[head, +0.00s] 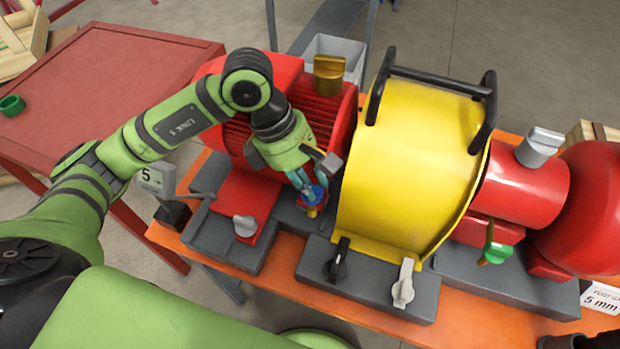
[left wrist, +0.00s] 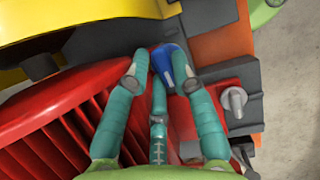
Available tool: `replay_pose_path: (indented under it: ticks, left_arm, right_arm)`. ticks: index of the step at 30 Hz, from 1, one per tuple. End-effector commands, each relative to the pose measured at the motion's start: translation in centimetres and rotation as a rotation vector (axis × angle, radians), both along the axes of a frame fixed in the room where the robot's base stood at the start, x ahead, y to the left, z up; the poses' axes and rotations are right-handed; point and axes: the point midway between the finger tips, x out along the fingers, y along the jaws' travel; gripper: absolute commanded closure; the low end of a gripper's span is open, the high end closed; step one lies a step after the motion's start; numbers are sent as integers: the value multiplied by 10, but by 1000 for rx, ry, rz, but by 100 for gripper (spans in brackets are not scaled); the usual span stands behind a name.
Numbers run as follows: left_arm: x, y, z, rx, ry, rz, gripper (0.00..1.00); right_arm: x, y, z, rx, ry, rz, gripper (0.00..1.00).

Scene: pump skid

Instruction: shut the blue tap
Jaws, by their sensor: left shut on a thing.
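The blue tap (head: 313,196) sits low on the skid, between the red finned motor and the yellow guard. My left gripper (head: 308,184) reaches down to it from above, with its teal fingers around the handle. In the left wrist view the blue tap (left wrist: 173,64) lies between the fingertips of the left gripper (left wrist: 160,72), which is shut on it. The fingers hide part of the handle, so I cannot tell how far it is turned. My right gripper is not in view.
The yellow guard (head: 405,165) with black handles stands close right of the gripper. The red motor (head: 320,110) is behind it. A grey knob (head: 245,226), a black knob (head: 337,262), a white knob (head: 403,284) and a green tap (head: 496,250) are also on the skid.

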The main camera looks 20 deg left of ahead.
Motion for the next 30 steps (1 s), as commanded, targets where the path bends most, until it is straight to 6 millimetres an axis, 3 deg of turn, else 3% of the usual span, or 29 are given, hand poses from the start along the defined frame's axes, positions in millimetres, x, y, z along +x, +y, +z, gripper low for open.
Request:
replay_pose_path:
  ticks: [1, 4, 14, 15, 16, 26, 30]
  left_arm:
    - [1, 0, -5, 1, -4, -26, 100]
    - [1, 0, -4, 1, -3, -76, 100]
    - [0, 0, 0, 1, 0, -100, 100]
    - [0, 0, 0, 1, 0, -100, 63]
    - [0, 0, 0, 1, 0, -100, 51]
    - [0, 0, 0, 0, -1, -98, 51]
    - [1, 4, 10, 1, -4, -96, 51]
  right_arm:
    - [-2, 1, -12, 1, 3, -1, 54]
    - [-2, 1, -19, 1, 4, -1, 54]
    - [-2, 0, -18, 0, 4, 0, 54]
    - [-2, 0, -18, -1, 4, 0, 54]
    - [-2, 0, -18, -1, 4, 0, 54]
    - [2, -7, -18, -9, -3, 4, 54]
    - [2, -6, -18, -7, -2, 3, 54]
